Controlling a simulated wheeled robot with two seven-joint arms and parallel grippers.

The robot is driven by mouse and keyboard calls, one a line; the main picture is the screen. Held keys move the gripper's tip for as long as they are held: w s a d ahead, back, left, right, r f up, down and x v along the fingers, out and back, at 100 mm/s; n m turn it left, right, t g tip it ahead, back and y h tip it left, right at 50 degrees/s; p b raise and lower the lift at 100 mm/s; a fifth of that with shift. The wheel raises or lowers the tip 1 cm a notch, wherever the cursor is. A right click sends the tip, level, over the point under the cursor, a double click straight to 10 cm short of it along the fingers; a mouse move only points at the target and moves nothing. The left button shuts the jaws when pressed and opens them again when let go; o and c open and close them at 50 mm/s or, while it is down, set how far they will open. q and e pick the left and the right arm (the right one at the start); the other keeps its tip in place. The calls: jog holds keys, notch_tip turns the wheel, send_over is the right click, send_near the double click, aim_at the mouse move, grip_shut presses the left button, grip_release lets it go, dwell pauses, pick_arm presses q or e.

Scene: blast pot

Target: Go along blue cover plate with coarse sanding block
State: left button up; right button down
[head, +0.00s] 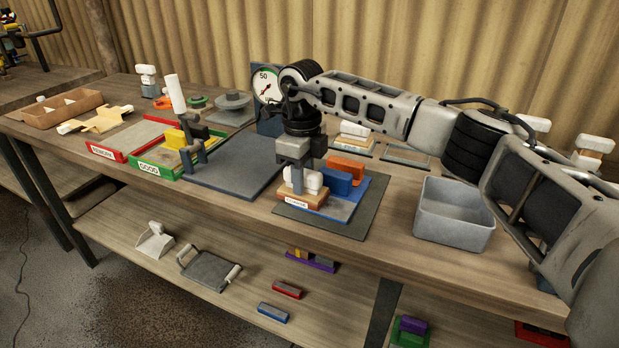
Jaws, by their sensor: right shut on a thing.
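My right gripper (298,180) points down and is shut on the white grip of the coarse sanding block (298,203), a wooden block with a white label on its front. The block is over the left front part of the blue cover plate (340,210), and seems to rest on it; the exact contact is hidden. The plate lies flat on a dark grey mat (327,223). Its front right part shows a grey, scuffed-looking area. The gripper and block hide its left part. My left gripper is not in view.
A blue block (338,184) and an orange block (346,168) stand close behind the sanding block. A grey bin (454,214) stands to the right. To the left are a dark flat plate (238,166), a green GOOD tray (150,169) and a red REWORK tray (104,154).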

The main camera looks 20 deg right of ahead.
jog(key=shift+w+a, duration=0.15)
jog(key=shift+w+a, duration=0.25)
jog(key=shift+w, duration=0.05)
dwell(0.3)
notch_tip(320, 180, up, 7)
jog(key=p, duration=0.5)
jog(key=shift+r+p, duration=0.1)
jog(key=shift+p, duration=0.2)
dwell(0.6)
